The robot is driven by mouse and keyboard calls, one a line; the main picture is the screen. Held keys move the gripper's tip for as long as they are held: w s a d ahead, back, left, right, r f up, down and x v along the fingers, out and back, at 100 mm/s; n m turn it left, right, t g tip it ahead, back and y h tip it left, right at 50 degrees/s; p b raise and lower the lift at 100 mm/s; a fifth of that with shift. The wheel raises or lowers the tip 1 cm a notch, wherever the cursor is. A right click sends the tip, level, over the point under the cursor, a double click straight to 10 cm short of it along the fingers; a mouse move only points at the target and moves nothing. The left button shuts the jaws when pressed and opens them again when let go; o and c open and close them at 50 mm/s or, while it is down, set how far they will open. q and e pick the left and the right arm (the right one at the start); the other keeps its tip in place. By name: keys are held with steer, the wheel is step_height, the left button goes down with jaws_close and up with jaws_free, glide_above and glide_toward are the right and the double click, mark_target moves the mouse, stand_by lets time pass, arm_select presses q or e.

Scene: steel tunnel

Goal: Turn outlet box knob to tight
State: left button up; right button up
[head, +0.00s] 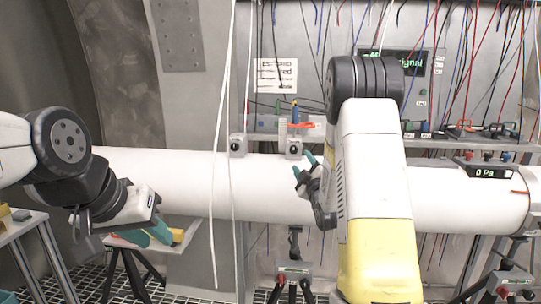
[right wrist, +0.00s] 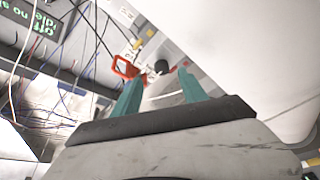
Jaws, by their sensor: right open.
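Two small grey boxes with round black knobs sit on the white pipe (head: 180,180): a left box (head: 237,146) and a right box (head: 294,147). I cannot tell from labels which is the outlet box. My right gripper (head: 308,170) is open and empty, just below and right of the right box. In the right wrist view a black knob (right wrist: 161,66) shows beyond and between the spread teal fingertips (right wrist: 158,88), apart from them. The knob's setting cannot be read. My left gripper (head: 150,236) is open and empty, low in front of the pipe at the left.
A red handle (head: 301,125) stands above the right box and also shows near the knob in the right wrist view (right wrist: 125,68). White cables (head: 222,130) hang before the pipe. Tripods stand below.

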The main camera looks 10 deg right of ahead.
mark_target(294, 151)
steer(key=w, duration=0.2)
steer(key=w+r, duration=0.1)
steer(key=w, duration=0.2)
steer(key=w+a, duration=0.1)
steer(key=w, duration=0.1)
steer(key=shift+w+r, duration=0.25)
steer(key=shift+w, duration=0.05)
steer(key=shift+c, duration=0.4)
jaws_close()
